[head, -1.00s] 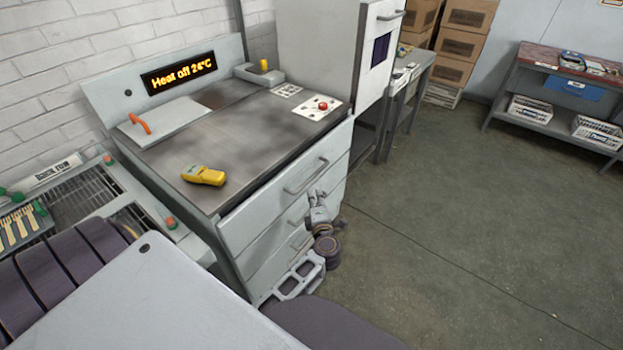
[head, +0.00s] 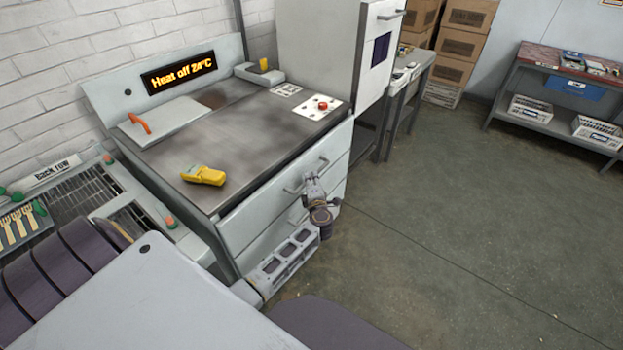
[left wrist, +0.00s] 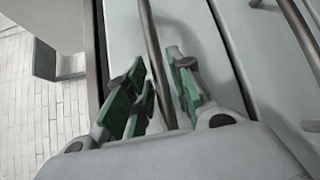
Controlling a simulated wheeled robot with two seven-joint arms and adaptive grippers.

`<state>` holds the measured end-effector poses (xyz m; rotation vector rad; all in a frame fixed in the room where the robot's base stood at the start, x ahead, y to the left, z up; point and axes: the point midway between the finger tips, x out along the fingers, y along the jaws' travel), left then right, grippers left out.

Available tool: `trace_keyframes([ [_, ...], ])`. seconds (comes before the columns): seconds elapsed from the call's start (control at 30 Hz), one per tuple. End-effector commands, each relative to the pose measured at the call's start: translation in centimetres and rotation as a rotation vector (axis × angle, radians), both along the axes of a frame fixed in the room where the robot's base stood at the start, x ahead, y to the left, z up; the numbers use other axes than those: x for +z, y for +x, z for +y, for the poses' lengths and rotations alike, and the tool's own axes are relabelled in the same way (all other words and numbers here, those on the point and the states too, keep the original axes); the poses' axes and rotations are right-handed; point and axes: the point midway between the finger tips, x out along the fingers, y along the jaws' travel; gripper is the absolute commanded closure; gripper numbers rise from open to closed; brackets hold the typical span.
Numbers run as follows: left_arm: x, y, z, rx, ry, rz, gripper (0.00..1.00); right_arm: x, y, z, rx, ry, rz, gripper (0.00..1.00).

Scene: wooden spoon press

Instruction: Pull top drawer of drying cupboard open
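The drying cupboard (head: 238,116) is a pale grey unit with a dark worktop and a display reading "Heat off 24°C". Its top drawer (head: 262,212) looks shut, and the bar handle (head: 293,191) is partly hidden by my left gripper (head: 312,180). In the left wrist view, the left gripper (left wrist: 158,68) is open. Its green-padded fingers are on either side of the top drawer's handle (left wrist: 154,48), with gaps between pads and bar. A second handle (left wrist: 300,30) shows to the right, on the drawer below. My right gripper is out of view.
A yellow handheld device (head: 203,175) and a flat lid with an orange handle (head: 140,124) are on the worktop. A rack (head: 90,190) stands at left. The floor (head: 440,230) in front and to the right is clear.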

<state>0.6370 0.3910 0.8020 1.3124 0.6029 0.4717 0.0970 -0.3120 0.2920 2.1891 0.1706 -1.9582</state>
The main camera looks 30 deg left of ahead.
Motion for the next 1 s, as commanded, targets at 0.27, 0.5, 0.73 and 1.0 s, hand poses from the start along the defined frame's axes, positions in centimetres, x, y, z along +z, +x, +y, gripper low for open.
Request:
trace_keyframes([
  [0.27,-0.2,1.4,1.2,0.000,0.001,0.000,0.77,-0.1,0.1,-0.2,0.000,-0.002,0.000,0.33],
  [0.5,-0.3,1.5,1.3,0.000,0.000,0.000,0.77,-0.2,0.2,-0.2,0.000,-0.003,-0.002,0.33],
  [0.73,-0.3,1.5,1.3,0.000,0.001,-0.001,0.87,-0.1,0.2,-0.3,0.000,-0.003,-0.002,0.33],
  [1.0,-0.3,1.5,1.3,0.000,0.000,0.000,1.00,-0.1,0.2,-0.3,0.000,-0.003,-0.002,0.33],
])
